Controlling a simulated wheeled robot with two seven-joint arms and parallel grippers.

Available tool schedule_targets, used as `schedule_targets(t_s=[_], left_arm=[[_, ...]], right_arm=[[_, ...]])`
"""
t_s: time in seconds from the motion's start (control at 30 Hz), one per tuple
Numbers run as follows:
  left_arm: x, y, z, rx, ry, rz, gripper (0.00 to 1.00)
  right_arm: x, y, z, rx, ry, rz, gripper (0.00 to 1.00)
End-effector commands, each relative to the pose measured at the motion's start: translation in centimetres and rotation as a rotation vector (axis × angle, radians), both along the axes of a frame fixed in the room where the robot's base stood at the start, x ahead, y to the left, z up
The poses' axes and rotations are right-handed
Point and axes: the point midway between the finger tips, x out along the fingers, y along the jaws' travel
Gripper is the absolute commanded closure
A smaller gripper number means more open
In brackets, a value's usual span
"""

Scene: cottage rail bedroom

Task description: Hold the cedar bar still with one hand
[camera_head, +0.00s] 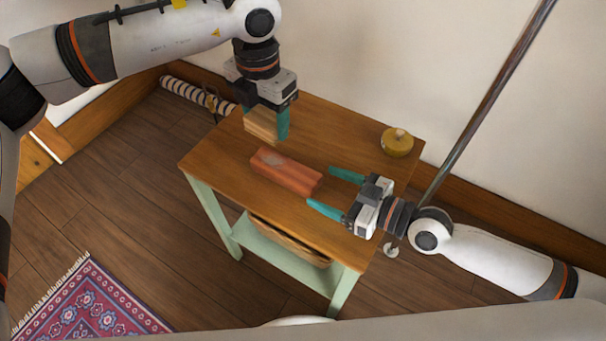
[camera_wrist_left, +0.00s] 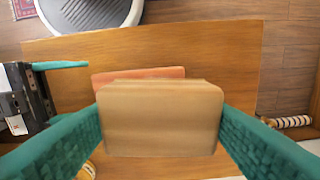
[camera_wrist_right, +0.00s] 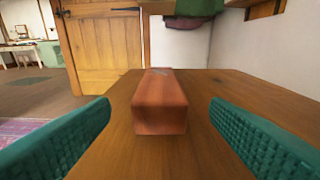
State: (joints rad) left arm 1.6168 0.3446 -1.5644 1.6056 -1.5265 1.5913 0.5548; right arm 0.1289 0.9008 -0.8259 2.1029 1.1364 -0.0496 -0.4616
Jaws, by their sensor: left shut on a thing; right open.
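The cedar bar (camera_head: 287,172) is a reddish block lying flat on the wooden table, with a greyish patch on top near its far end. In the right wrist view the bar (camera_wrist_right: 159,108) lies ahead, end-on, centred between the fingers. My right gripper (camera_head: 321,187) is open at the bar's near right end; its fingers appear apart from the bar. My left gripper (camera_head: 266,128) is shut on a tan wooden block (camera_head: 260,124), held above the table behind the bar. In the left wrist view the tan block (camera_wrist_left: 160,118) partly hides the bar (camera_wrist_left: 140,74).
A round yellow-brown tin (camera_head: 397,142) stands at the table's (camera_head: 225,153) back right. A striped roll (camera_head: 196,93) lies by the wall. A patterned rug (camera_head: 88,305) covers the floor at lower left. A metal pole (camera_head: 488,100) rises behind the right arm.

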Motion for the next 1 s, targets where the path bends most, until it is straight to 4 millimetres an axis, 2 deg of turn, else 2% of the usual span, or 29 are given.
schedule_targets(t_s=[0.3,0.5,0.9,0.93,1.0], left_arm=[[0.0,0.0,0.0,0.0,0.0,0.0,0.55],[0.0,0.0,0.0,0.0,0.0,0.0,0.55],[0.0,0.0,0.0,0.0,0.0,0.0,0.55],[0.0,0.0,0.0,0.0,0.0,0.0,0.55],[0.0,0.0,0.0,0.0,0.0,0.0,0.55]], right_arm=[[3.1,4.3,-0.7,0.003,-0.001,0.0,0.29],[4.5,6.1,-1.1,0.0,-0.002,-0.001,0.29],[4.9,6.7,-1.2,-0.003,-0.001,0.0,0.29],[4.9,6.7,-1.2,-0.003,-0.002,0.0,0.31],[4.9,6.7,-1.2,-0.003,-0.002,0.0,0.42]])
